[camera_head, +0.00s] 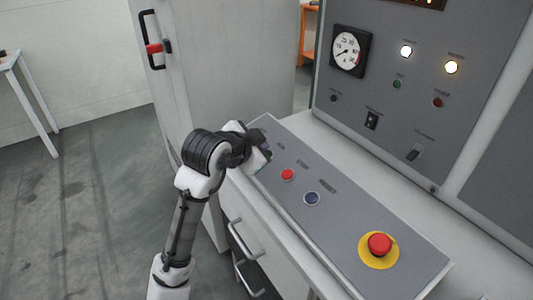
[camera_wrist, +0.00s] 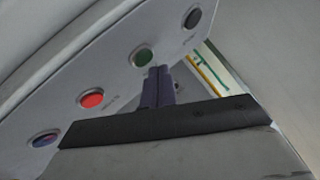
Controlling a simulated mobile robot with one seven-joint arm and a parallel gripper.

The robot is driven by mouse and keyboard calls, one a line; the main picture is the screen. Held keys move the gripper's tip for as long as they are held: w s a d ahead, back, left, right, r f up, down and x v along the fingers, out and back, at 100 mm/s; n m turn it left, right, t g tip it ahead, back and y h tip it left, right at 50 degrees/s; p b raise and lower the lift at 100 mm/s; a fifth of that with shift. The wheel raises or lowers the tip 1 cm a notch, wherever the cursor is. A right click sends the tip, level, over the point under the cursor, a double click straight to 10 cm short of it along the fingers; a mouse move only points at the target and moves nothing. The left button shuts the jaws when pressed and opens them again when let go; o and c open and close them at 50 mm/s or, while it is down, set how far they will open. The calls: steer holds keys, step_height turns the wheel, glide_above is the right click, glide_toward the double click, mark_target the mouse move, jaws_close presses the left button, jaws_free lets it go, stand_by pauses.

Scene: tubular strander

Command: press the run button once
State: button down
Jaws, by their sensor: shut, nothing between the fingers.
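The green button (camera_wrist: 144,55), which fits the run button, sits on the sloped grey console (camera_head: 345,225) between a black button (camera_wrist: 192,18) and a red button (camera_wrist: 92,98). In the head view my gripper (camera_head: 264,152) is over the upper left of the console and mostly hides the green button. In the wrist view my gripper (camera_wrist: 157,74) is shut and empty, its dark fingertips right beside the lower right rim of the green button. I cannot tell whether they touch the panel. The label by the green button is too small to read.
The red button (camera_head: 288,174) and a blue button (camera_head: 312,198) follow down the console. A large red emergency stop (camera_head: 379,243) on a yellow disc is at its lower end. An upright panel (camera_head: 420,105) with a gauge (camera_head: 347,51) and lit lamps stands behind. A cabinet (camera_head: 215,65) stands at the left.

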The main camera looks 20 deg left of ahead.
steer(key=shift+f, duration=0.1)
steer(key=shift+w+f+b, duration=0.1)
steer(key=shift+f+b, duration=0.25)
steer(key=shift+b, duration=0.05)
